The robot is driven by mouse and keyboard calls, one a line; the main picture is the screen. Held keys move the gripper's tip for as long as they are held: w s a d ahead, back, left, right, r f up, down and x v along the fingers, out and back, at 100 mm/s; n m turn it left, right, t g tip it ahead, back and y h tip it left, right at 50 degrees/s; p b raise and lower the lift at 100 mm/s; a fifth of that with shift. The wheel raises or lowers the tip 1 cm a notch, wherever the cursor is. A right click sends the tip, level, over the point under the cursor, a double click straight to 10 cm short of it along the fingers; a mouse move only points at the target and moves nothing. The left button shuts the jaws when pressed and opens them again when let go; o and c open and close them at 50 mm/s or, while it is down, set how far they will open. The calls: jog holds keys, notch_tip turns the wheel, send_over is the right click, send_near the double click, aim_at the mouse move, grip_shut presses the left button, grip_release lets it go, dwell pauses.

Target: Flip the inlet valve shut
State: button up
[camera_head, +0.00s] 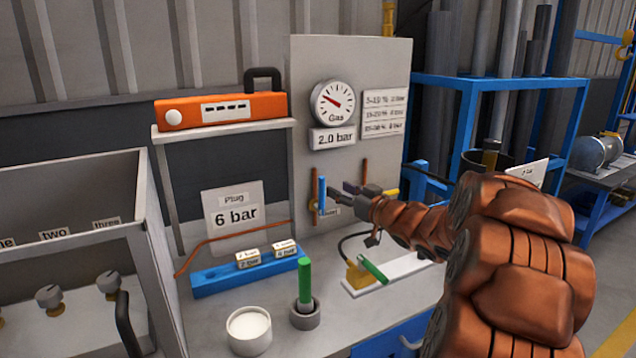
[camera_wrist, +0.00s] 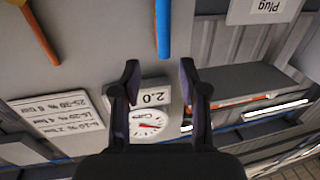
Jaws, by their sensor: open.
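The blue valve lever (camera_head: 322,193) stands upright on the grey panel (camera_head: 377,62), beside a thin copper-coloured pipe (camera_head: 314,196). A small label (camera_head: 332,211) below it is too small to read surely. My gripper (camera_head: 342,190) is just right of the lever, partly hidden by my arm. The wrist view is upside down. There my gripper (camera_wrist: 159,76) is open with nothing between its fingers. The blue lever (camera_wrist: 163,30) shows ahead of the fingertips, roughly in line with the gap; I cannot tell if anything touches. The gas gauge (camera_head: 332,101) sits above a "2.0 bar" label (camera_head: 333,137).
A second copper-coloured pipe (camera_head: 365,172) and a yellow part (camera_head: 388,193) are close to my gripper. An orange case (camera_head: 220,111) lies on a shelf. Below, the bench holds a green rod (camera_head: 304,280) in a grey cup, a white pot (camera_head: 249,331) and a blue block (camera_head: 215,282).

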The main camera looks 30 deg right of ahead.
aim_at(324, 183)
jog(key=w, duration=0.2)
jog(key=w+a, duration=0.1)
jog(key=w, duration=0.4)
jog(key=shift+w+a, duration=0.25)
grip_shut()
dwell(0.6)
